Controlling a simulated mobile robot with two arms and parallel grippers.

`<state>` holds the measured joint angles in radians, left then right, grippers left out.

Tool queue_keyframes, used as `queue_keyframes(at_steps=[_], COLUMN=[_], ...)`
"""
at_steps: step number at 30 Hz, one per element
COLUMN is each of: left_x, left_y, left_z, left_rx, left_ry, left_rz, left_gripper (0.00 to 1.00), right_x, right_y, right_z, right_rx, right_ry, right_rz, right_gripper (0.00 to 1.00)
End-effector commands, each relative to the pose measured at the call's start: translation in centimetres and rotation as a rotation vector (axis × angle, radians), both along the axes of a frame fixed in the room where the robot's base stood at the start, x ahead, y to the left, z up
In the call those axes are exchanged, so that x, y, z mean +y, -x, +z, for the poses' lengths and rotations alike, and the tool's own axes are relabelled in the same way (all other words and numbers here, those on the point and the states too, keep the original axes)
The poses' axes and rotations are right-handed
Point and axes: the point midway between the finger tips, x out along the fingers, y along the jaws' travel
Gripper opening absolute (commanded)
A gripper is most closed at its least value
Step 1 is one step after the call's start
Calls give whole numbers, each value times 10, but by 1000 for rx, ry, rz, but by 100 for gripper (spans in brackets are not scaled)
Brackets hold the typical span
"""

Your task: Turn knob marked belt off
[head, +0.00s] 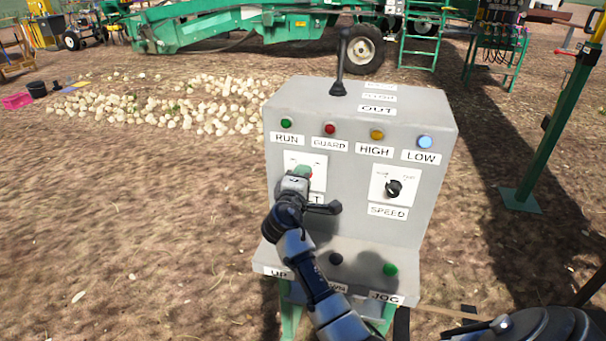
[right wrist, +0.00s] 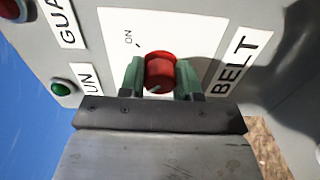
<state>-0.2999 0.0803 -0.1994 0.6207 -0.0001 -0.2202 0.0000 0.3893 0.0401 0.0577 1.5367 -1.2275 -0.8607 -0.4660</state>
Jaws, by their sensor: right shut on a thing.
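The belt knob (right wrist: 160,70) is a round red knob on a white plate (right wrist: 205,35) marked ON, beside a BELT label (right wrist: 232,65) in the right wrist view. My right gripper (right wrist: 160,78) is shut on it, one green finger at each side. A small pale mark shows at the knob's near edge; which setting it points to is unclear. In the head view my right gripper (head: 303,172) covers the knob and part of its label on the left half of the grey control box (head: 345,235). My left gripper is not in view.
A black SPEED knob (head: 394,188) is to the right. Run, guard, high and low lamps (head: 425,142) line the box above. A black lever (head: 340,60) stands on top. UP, a partly hidden middle button and JOG (head: 390,270) are below. Onions (head: 190,105) lie behind.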

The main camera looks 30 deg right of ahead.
Motion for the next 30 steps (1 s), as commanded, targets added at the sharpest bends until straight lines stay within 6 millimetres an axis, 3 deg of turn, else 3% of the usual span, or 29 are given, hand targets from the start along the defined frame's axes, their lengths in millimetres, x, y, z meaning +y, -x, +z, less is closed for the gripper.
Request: queue_keyframes(at_steps=[17, 18, 22, 30], left_x=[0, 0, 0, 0], left_y=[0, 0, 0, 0], left_z=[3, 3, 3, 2], left_rx=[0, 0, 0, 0], left_ry=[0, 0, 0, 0], left_rz=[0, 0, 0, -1], left_gripper=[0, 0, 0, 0], right_x=[-1, -1, -1, 1], right_y=[0, 0, 0, 0], right_z=[2, 2, 1, 0], right_rx=[20, 20, 20, 21], right_ry=[23, 23, 21, 20], right_rz=[0, 0, 0, 0], right_gripper=[9, 39, 58, 58])
